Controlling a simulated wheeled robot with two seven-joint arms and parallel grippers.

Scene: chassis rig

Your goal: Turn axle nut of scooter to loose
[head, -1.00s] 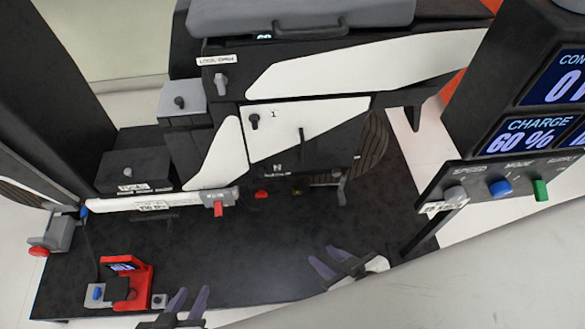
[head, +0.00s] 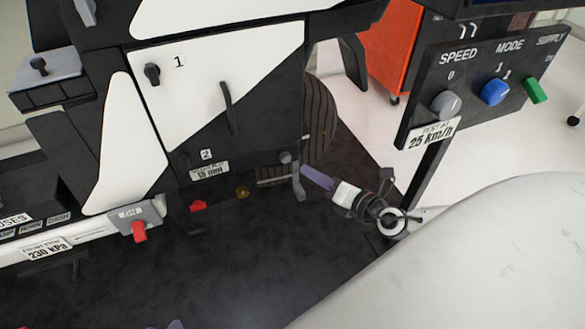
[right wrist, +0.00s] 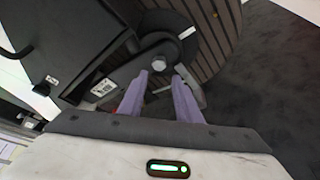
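The axle nut (right wrist: 159,65) is a grey hex head on the dark wheel's hub, at the end of the swingarm in the right wrist view. It also shows small in the head view (head: 285,157), beside the wheel (head: 318,120). My right gripper (right wrist: 160,76) is open, its two purple fingers apart. In the right wrist view the nut appears between and just beyond the fingertips; contact cannot be told. In the head view this gripper (head: 303,169) reaches in from the right. Only a purple tip of my left gripper (head: 175,325) shows at the bottom edge.
A grey lever (head: 298,182) hangs close by the right fingertips. A control panel (head: 470,85) with knobs stands on a post at the right. A red-handled ON switch (head: 139,228) is at the left. The dark platform (head: 200,285) in front is largely clear.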

